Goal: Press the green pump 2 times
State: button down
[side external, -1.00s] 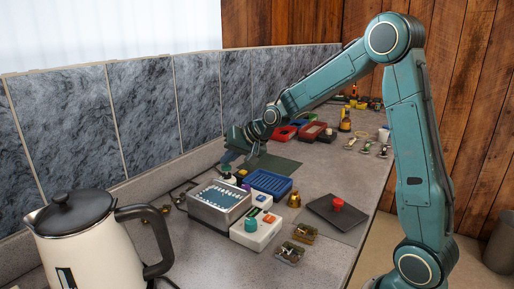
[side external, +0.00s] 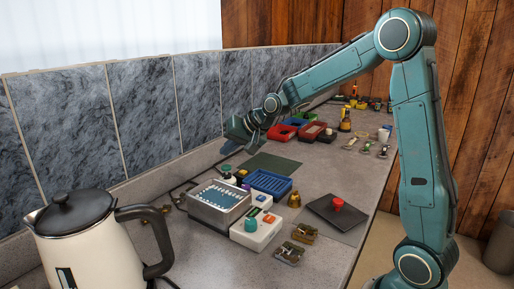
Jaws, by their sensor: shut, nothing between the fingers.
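The green pump (side external: 226,169) shows as a small green top on a bottle, standing behind the metal tray of vials, near the tiled wall. My gripper (side external: 225,148) is shut and empty. It is above the pump, with a visible gap between the fingertips and the green top. The lower part of the bottle is partly hidden by things in front of it.
A metal tray of vials (side external: 216,196), a blue tray (side external: 268,182) and a white box with a teal knob (side external: 251,225) stand in front of the pump. A dark green mat (side external: 272,166) lies to its right. A kettle (side external: 78,237) is at the front left.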

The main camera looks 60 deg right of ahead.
jog(key=shift+r, duration=2.1)
notch_tip(320, 180, up, 6)
send_over(229, 167)
jog(key=shift+s, duration=0.1)
jog(key=s+a+n+g, duration=0.2)
jog(key=s+a+n, duration=0.35)
jog(key=s, duration=1.05)
jog(key=s+a+f+n, duration=0.1)
jog(key=s+a+f, duration=0.1)
jog(key=s, duration=0.6)
jog(key=s+a+f+n+g+h, duration=0.1)
jog(key=s+f, duration=0.3)
jog(key=s, duration=0.5)
jog(key=shift+a+f+g, duration=0.25)
jog(key=shift+a+g, duration=0.05)
jog(key=shift+a, duration=0.2)
